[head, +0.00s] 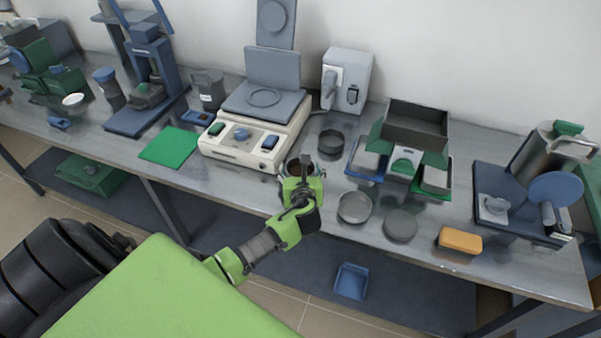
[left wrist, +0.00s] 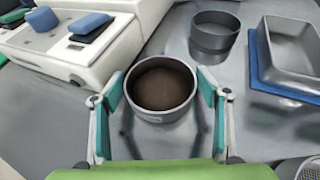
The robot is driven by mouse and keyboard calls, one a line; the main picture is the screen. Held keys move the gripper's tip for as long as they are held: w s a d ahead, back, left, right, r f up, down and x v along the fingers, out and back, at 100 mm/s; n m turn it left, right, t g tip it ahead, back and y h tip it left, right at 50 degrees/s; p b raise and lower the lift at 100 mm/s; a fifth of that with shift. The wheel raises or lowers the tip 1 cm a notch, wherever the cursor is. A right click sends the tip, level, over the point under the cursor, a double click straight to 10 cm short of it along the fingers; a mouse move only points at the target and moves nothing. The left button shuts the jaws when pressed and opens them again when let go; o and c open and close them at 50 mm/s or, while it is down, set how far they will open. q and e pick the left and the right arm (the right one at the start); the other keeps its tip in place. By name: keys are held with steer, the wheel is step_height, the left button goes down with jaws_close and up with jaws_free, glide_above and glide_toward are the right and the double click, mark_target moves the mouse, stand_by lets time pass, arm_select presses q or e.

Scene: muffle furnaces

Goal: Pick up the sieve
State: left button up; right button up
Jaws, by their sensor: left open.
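A round grey metal sieve-like vessel (left wrist: 160,92) with a brown inside stands on the bench in the left wrist view. In the head view its rim (head: 292,164) shows beside my left gripper (head: 302,180), which hides much of it. My left gripper is open, and in the left wrist view its teal-padded fingers (left wrist: 160,95) stand on either side of the vessel. A gap shows on both sides. Similar round vessels are a dark one (head: 331,141) behind and two grey ones (head: 354,208) (head: 401,225) to the right. My right gripper is not in view.
A white balance (head: 235,150) stands close on the left. A blue tray (head: 362,172) with a grey pan lies to the right. An orange block (head: 459,241) sits near the front edge. A green mat (head: 170,146) lies farther left.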

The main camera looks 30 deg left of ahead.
mark_target(301, 172)
arm_select(q)
steer(key=shift+w+a+f, duration=0.25)
steer(key=shift+w+a, duration=0.05)
steer(key=shift+w, duration=0.15)
steer(key=c, duration=1.3)
steer(key=shift+o, duration=0.2)
steer(key=shift+r, duration=0.1)
steer(key=shift+r, duration=0.45)
step_height(301, 172, up, 2)
steer(key=shift+r, duration=0.2)
steer(key=s+d+r, duration=0.2)
steer(key=r, duration=0.1)
steer(key=d+r, duration=0.1)
steer(key=shift+s+r, duration=0.3)
steer(key=shift+s, duration=0.1)
steer(key=w+d+v, duration=0.1)
steer(key=v, duration=1)
steer(key=shift+r, duration=0.3)
